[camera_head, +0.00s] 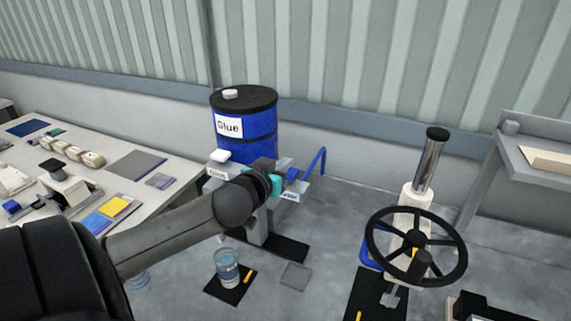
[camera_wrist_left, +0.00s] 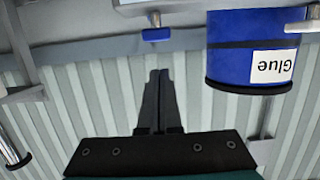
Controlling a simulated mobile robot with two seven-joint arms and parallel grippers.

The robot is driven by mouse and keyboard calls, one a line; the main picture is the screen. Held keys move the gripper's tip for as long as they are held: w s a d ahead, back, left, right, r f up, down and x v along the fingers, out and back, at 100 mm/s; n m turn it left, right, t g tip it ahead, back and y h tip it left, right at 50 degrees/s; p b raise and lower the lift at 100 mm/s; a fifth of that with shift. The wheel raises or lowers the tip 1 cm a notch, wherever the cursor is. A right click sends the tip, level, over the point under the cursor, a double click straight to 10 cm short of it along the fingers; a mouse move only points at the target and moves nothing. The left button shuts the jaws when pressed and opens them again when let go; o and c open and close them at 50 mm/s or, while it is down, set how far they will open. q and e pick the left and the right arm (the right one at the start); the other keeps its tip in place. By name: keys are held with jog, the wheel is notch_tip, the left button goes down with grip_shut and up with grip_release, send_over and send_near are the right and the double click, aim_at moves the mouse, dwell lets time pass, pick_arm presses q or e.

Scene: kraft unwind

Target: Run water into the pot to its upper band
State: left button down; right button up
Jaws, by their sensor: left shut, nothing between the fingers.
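The pot (camera_head: 227,268) looks like a clear vessel with bluish contents. It stands upright on a black floor mat (camera_head: 222,293) below my left arm. Its bands are too small to tell apart. A stand with a label reading as water (camera_head: 288,196) is behind my left wrist. A blue tap handle (camera_wrist_left: 156,34) shows ahead of my left fingers in the wrist view, apart from them. My left gripper (camera_wrist_left: 159,75) is shut and empty. In the head view its wrist hides part of the stand, and the fingers are hard to make out. My right gripper is not in view.
A blue Glue drum (camera_head: 245,140) stands behind the stand. A bent blue pipe (camera_head: 319,163) rises at right. A black handwheel (camera_head: 416,247) stands further right. A worktable (camera_head: 185,183) with several parts is at left. A grey floor plate (camera_head: 295,275) lies beside the mat.

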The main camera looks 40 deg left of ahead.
pick_arm(q)
jog(key=v, duration=0.8)
jog(key=shift+s, duration=0.25)
jog(key=shift+d, duration=0.1)
